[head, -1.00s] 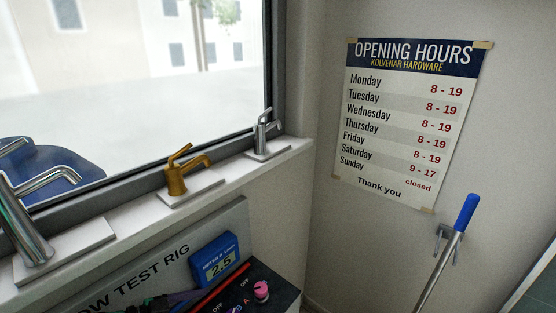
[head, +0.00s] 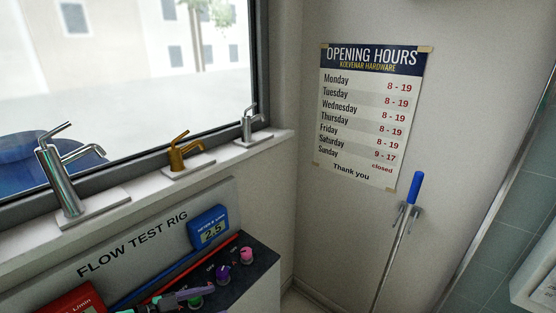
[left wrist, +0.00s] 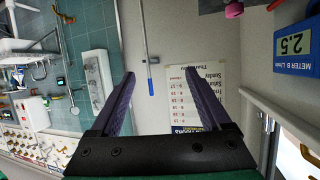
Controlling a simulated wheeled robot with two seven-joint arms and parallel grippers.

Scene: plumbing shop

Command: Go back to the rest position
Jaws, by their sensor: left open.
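My left gripper (left wrist: 160,76) is open in the left wrist view, with its two dark purple fingers wide apart and nothing between them. Beyond the fingers are the wall and the opening hours sign (left wrist: 190,98), seen upside down. In the head view my left gripper (head: 190,297) shows only partly at the bottom edge, in front of the flow test rig (head: 150,240). My right gripper is in neither view.
The rig has a blue meter (head: 209,228) reading 2.5, a red meter (head: 75,303) and coloured knobs (head: 247,255). Taps (head: 60,180) stand on the window sill above. A blue-handled pole (head: 397,240) hangs on the wall at right.

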